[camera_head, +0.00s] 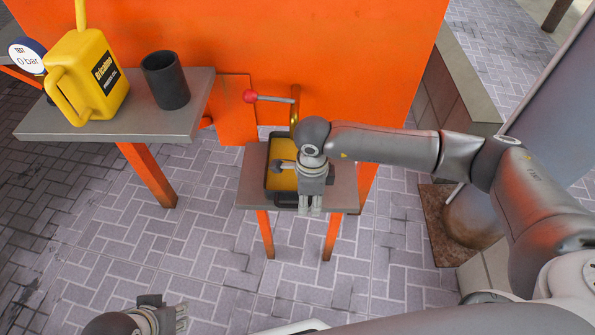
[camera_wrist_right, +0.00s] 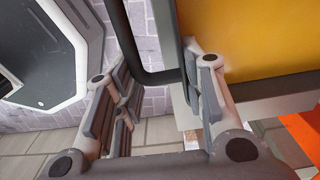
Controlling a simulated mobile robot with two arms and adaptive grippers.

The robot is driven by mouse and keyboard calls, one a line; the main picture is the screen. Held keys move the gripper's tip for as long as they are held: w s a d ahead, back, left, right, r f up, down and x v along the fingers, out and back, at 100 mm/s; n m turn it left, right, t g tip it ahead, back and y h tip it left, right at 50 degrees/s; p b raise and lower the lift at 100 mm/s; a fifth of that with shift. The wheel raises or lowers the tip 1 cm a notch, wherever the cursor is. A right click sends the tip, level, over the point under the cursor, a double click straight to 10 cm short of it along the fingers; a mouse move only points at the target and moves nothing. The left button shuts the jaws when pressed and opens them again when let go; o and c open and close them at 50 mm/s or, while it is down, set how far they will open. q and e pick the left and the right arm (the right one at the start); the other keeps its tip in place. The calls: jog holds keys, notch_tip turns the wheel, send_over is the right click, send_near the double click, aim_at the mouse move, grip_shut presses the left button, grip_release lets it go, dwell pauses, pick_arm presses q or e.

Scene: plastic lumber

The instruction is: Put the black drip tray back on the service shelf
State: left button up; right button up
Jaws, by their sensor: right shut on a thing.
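The black drip tray (camera_head: 269,165) has a yellow inside and is over the small grey shelf (camera_head: 345,190) with orange legs, in front of the orange machine. I cannot tell whether it rests on the shelf or is just above it. In the right wrist view the tray's dark rim (camera_wrist_right: 150,72) and yellow inside (camera_wrist_right: 265,35) show beside the fingers. My left gripper (camera_head: 172,318) is at the bottom left, apart from everything; its fingers are unclear.
A grey side table (camera_head: 140,120) at the left holds a yellow jug (camera_head: 85,75) and a dark cup (camera_head: 166,80). A red-knobbed lever (camera_head: 262,97) and a brass pipe (camera_head: 295,105) stick out above the tray. The paved floor in front is clear.

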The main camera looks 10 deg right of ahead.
grip_shut()
jog(key=shift+r, duration=0.3)
